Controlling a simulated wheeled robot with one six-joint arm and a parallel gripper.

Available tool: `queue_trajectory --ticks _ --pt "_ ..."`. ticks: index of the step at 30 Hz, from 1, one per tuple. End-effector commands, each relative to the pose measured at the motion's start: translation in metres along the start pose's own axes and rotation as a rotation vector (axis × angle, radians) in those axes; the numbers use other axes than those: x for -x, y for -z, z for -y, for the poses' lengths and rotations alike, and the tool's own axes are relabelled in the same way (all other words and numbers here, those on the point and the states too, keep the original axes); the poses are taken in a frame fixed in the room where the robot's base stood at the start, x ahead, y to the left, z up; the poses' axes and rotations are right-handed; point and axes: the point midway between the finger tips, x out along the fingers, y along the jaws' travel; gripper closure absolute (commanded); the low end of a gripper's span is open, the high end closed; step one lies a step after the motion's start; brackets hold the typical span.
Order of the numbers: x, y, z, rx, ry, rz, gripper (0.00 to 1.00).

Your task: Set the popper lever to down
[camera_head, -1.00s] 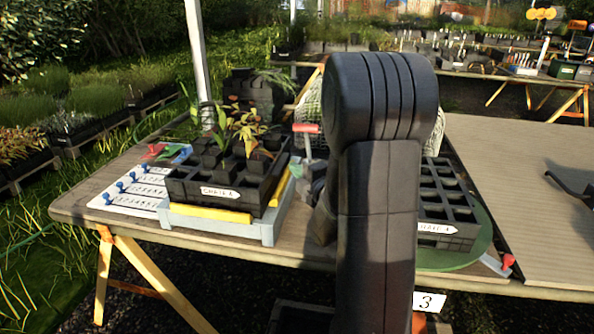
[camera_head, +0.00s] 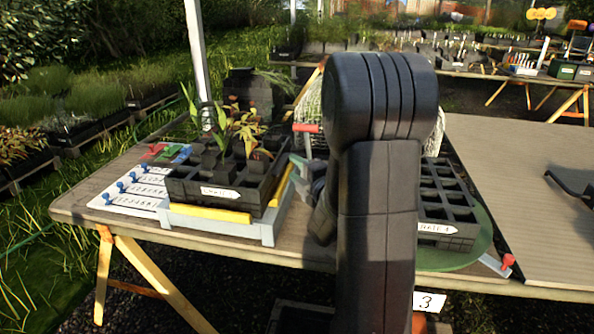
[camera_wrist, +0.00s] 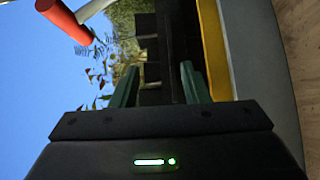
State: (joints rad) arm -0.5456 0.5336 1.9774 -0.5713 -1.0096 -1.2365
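The popper lever (camera_head: 308,128) has a red crossbar handle on a pale arm and stands up behind the right side of the dark plant tray (camera_head: 230,190). The handle also shows at the upper left of the wrist view (camera_wrist: 65,20), beyond and left of my fingers. The tray sits in a pale grey-blue popper base (camera_head: 225,228) with yellow bars. My gripper (camera_wrist: 158,84) is open, with its two green fingers apart and nothing visible between them. In the head view my arm hides most of the gripper, beside the tray's right side.
A white numbered board with blue pegs (camera_head: 130,190) lies left of the tray. A second dark cell tray (camera_head: 445,205) stands on a green round plate (camera_head: 455,258) to the right, with a red-knobbed lever (camera_head: 508,261) at the front edge. The right tabletop (camera_head: 540,240) is mostly clear.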

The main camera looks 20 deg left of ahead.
Motion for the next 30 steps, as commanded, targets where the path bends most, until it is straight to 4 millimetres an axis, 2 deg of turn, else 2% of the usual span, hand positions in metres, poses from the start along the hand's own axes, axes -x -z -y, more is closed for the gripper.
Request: queue_trajectory --ticks 7,11,14,21,25,30 --pt "0.002 0.0 0.0 0.0 0.0 0.001 0.59" --pt "0.014 -0.001 0.0 0.0 0.001 0.003 0.59" --pt "0.033 -0.001 0.0 0.0 0.0 0.003 0.59" --pt "0.091 -0.002 0.0 0.0 0.0 0.006 0.59" --pt "0.115 -0.001 0.0 0.0 0.0 0.004 0.59" --pt "0.131 -0.001 0.0 0.001 0.0 0.003 0.59"
